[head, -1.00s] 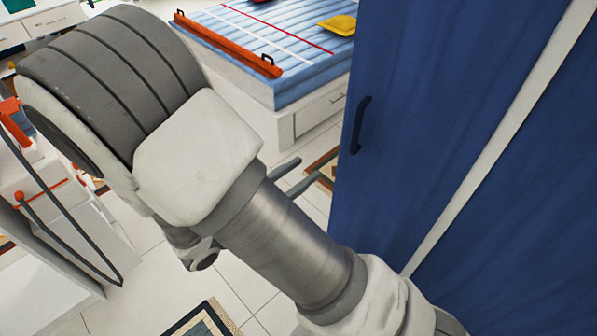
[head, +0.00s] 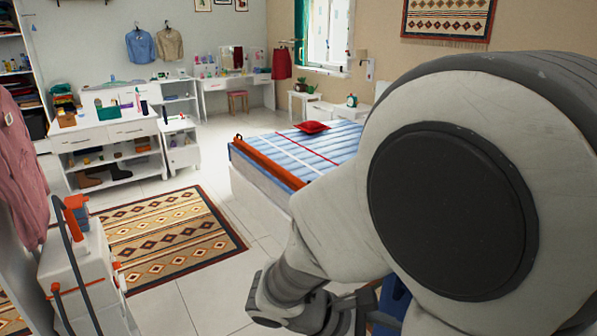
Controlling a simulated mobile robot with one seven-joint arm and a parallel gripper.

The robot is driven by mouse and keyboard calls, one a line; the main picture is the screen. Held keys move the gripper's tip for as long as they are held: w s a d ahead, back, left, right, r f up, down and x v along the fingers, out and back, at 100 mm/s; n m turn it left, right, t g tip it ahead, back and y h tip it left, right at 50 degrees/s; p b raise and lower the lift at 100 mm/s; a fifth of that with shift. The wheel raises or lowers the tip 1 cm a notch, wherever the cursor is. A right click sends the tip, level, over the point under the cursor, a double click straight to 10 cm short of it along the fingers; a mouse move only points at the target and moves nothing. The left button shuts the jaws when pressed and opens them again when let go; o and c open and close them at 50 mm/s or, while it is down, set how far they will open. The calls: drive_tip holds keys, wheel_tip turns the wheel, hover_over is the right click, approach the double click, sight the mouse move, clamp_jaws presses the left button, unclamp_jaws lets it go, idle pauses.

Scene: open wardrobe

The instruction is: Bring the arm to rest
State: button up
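My arm (head: 330,235) is folded up close to the camera in the head view, and its large pale joint with a dark round cap fills the right side. The wrist part of my arm (head: 290,305) hangs low at the bottom middle. What seems to be my gripper (head: 362,308) shows only in part beside it, cut by the bottom edge and the arm. I cannot tell how its fingers stand. I see nothing held.
A bed (head: 270,192) with a striped cover and orange rail stands behind the arm. A patterned rug (head: 165,238) lies at left on open tiled floor. A white cart-like unit (head: 85,275) stands near at lower left, beside hanging pink clothing (head: 22,165). White shelves (head: 115,160) stand farther back.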

drive_tip(key=s+r+m+t+y, duration=0.2)
drive_tip(key=r+m+y, duration=0.3)
drive_tip(key=m, duration=0.2)
drive_tip(key=s+a+r+m+t+y, duration=0.1)
drive_tip(key=s+r+m+t+y, duration=0.1)
drive_tip(key=r+m+y, duration=0.4)
drive_tip(key=shift+s+a+m+t, duration=0.3)
drive_tip(key=shift+m+t, duration=0.2)
drive_tip(key=shift+a+f, duration=0.1)
idle(0.5)
